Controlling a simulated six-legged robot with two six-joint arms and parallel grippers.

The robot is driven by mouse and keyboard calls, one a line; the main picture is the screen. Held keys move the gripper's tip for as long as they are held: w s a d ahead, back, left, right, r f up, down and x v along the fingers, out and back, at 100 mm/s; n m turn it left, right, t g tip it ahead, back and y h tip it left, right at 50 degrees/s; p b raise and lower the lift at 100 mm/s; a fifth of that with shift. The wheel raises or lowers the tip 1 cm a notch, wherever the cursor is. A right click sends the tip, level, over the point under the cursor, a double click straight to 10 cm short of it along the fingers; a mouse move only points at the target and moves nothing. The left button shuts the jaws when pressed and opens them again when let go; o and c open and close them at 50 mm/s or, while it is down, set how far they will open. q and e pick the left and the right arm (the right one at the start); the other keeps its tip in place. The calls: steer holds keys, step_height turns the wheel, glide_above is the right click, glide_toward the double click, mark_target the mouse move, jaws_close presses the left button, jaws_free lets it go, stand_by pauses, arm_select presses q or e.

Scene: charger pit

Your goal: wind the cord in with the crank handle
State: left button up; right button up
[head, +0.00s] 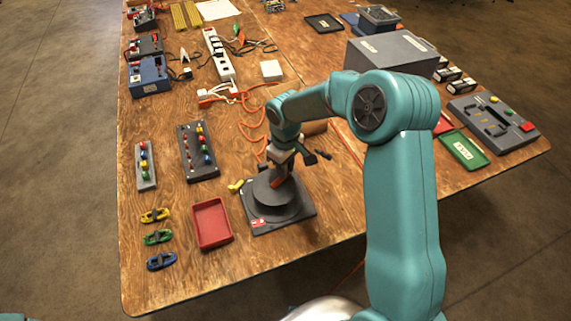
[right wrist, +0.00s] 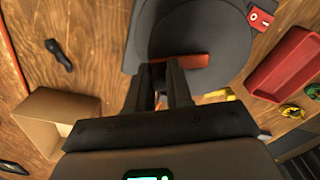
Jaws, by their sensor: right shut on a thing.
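The cord reel (head: 272,200) is a dark round drum on a square black base near the table's front, with a red marked patch on one corner. It also fills the top of the right wrist view (right wrist: 205,35). An orange-red crank bar (right wrist: 190,61) lies across the drum. My right gripper (head: 281,174) is over the drum, with its fingers (right wrist: 165,70) shut at the crank's end; the gripped handle itself is mostly hidden between them. An orange cord (head: 250,132) lies in loose curves behind the reel. My left gripper is out of view.
A red tray (head: 211,223) and small yellow pieces (head: 235,186) lie left of the reel. Coloured cleats (head: 158,237) lie at the front left. A brown box (right wrist: 50,120) and a dark tool (right wrist: 60,55) are close to the right gripper. A power strip (head: 219,55) stands farther back.

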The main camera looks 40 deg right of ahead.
steer(key=shift+s+f, duration=0.2)
steer(key=shift+f, duration=0.1)
